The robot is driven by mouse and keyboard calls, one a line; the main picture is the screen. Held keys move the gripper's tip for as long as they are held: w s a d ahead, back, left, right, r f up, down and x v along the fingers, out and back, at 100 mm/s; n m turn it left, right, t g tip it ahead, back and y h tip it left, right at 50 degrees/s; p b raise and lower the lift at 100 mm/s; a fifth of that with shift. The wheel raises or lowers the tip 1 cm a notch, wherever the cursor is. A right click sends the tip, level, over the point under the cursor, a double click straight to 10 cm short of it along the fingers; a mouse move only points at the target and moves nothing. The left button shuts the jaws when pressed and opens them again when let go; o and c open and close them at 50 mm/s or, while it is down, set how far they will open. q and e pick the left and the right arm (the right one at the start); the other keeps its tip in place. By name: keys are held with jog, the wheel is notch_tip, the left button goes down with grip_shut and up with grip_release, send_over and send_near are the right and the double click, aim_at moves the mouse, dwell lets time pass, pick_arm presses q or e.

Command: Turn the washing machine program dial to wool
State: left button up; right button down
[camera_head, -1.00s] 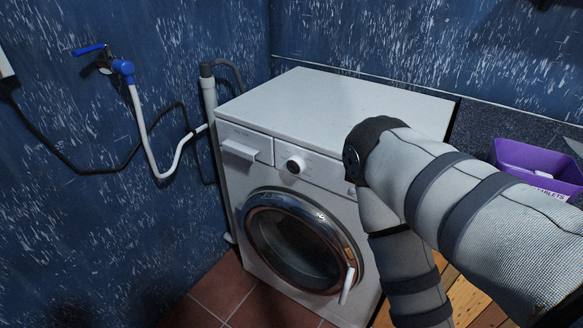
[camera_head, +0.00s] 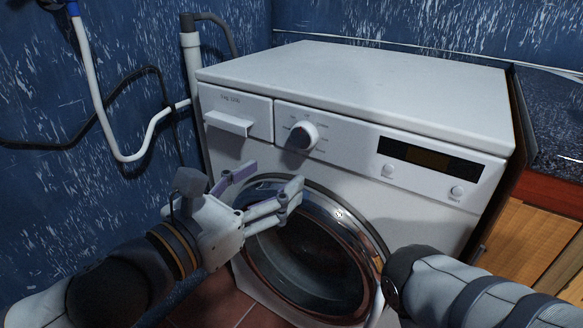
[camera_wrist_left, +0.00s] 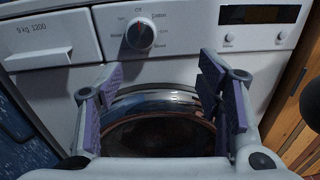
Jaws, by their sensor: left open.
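The white washing machine (camera_head: 360,85) stands in front of me with its round door (camera_head: 315,250) below the control panel. The program dial (camera_head: 302,136) is a white round knob on the panel, right of the drawer; small labels surround it. In the left wrist view the dial (camera_wrist_left: 140,36) shows a red mark near its top. My left gripper (camera_head: 270,184) is open and empty, below and left of the dial and in front of the door's upper rim, apart from the dial. In the wrist view its fingers (camera_wrist_left: 162,105) are spread below the dial. My right gripper is not visible; only my right arm shows.
The detergent drawer (camera_head: 230,120) is left of the dial. A dark display (camera_head: 428,158) and two small buttons are to the right. Hoses (camera_head: 130,150) run along the left wall. A wooden cabinet (camera_head: 530,240) with a dark countertop stands right.

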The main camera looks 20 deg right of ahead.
aim_at(301, 136)
pick_arm(q)
jog(key=shift+n+t, duration=0.3)
jog(key=shift+n, duration=0.4)
jog(key=x, duration=0.4)
jog(key=w+a+x, duration=0.1)
jog(key=x, duration=0.2)
jog(key=w+r+x, duration=0.1)
jog(key=x, duration=0.3)
jog(key=shift+w+b, duration=0.2)
jog(key=shift+b, duration=0.15)
jog(key=shift+c, duration=0.6)
jog(key=c, duration=1)
